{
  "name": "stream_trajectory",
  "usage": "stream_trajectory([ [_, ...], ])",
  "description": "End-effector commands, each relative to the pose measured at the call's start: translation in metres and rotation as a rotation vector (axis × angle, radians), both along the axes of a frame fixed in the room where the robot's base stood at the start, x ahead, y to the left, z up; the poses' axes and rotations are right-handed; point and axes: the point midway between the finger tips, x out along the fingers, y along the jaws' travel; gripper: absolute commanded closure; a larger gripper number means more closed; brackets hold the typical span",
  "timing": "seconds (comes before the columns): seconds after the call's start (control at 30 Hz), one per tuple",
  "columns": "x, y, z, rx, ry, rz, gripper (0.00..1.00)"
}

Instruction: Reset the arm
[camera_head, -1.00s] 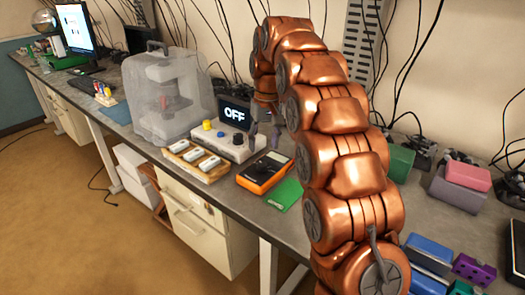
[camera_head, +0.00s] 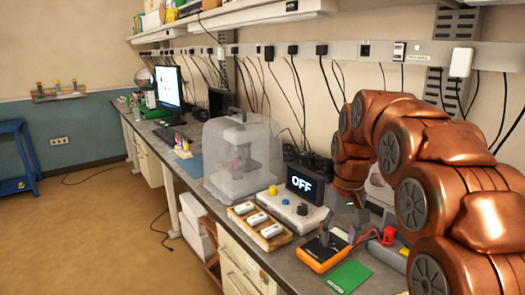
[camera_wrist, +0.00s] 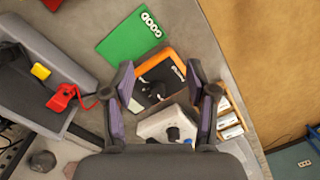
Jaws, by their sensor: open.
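My copper-coloured arm (camera_head: 430,165) arches over the right side of the workbench in the head view. My gripper (camera_head: 341,236) hangs at its end with the fingers pointing down, above the bench by the orange multimeter (camera_head: 314,257). In the wrist view my gripper (camera_wrist: 160,88) has its two dark fingers spread apart, with nothing held between them. The multimeter (camera_wrist: 168,72) shows below and between the fingers there, partly covered by them. A green card (camera_head: 348,276) lies beside the multimeter.
A control box (camera_head: 297,213) with knobs and an "OFF" screen (camera_head: 305,184) stands close by. A wooden tray (camera_head: 284,240) holds white switches. A translucent printer-like enclosure (camera_head: 241,190) stands further left. A red clip-like item (camera_wrist: 62,97) is near my gripper. Open floor lies left.

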Motion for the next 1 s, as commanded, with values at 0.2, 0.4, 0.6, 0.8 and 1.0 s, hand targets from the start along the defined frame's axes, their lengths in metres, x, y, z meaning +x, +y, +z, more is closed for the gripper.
stream_trajectory([
  [0.2,-0.06,0.002,0.003,-0.008,0.022,-0.007,0.43],
  [0.4,-0.116,0.003,-0.002,-0.016,0.039,-0.012,0.43],
  [0.6,-0.174,0.004,-0.014,-0.026,0.06,-0.019,0.43],
  [0.8,-0.234,0.003,-0.03,-0.036,0.08,-0.024,0.43],
  [1.0,-0.289,0.003,-0.049,-0.044,0.1,-0.028,0.43],
])
